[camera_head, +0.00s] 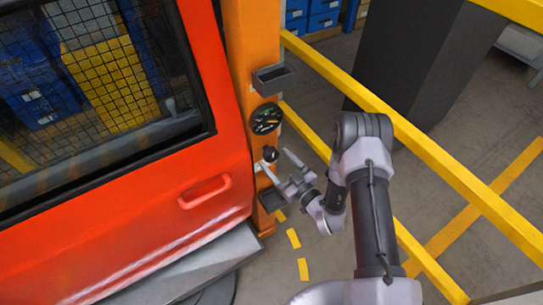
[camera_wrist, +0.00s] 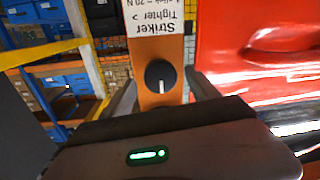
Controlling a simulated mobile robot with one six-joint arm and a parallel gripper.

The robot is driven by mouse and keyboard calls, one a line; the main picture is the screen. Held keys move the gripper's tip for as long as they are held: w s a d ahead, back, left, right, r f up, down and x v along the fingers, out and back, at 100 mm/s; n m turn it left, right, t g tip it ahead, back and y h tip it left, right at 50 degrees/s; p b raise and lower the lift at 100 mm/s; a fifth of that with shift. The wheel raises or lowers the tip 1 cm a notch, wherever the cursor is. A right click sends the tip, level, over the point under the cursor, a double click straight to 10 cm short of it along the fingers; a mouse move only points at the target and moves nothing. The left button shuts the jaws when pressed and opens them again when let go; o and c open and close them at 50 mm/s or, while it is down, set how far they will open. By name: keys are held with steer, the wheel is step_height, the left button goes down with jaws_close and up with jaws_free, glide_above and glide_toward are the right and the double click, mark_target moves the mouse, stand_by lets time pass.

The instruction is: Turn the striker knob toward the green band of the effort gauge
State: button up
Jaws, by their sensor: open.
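The striker knob (camera_head: 270,154) is a small black round knob on the orange post, below the dark effort gauge (camera_head: 266,119). The gauge face has green and yellow marks; its reading is too small to tell. My gripper (camera_head: 280,165) is open in front of the knob, its fingers pointing at the post. In the wrist view the knob (camera_wrist: 160,76) appears between the two spread fingers, with a clear gap on each side. Its white pointer line runs nearly up and down in that picture. A white label (camera_wrist: 145,15) reading "Striker, Tighter >" shows upside down beyond it.
The red door (camera_head: 150,220) with its handle (camera_head: 204,191) is left of the post (camera_head: 252,50). Small dark trays stick out above the gauge (camera_head: 272,78) and below the knob (camera_head: 272,200). A yellow rail (camera_head: 400,125) runs behind my arm.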

mark_target(273, 158)
steer(key=shift+x, duration=1.95)
steer(key=c, duration=1.3)
steer(key=shift+c, duration=0.2)
steer(key=shift+s+n+b, duration=0.1)
steer(key=shift+n+b, duration=0.2)
steer(key=shift+b, duration=0.05)
steer(key=n+b, duration=0.3)
steer(key=n, duration=0.2)
steer(key=shift+f+b, duration=0.15)
steer(key=shift+b, duration=0.2)
steer(key=n+b, duration=0.3)
steer(key=n, duration=0.1)
steer(key=shift+h, duration=0.3)
steer(key=shift+n+b, duration=0.75)
steer(key=shift+n, duration=0.05)
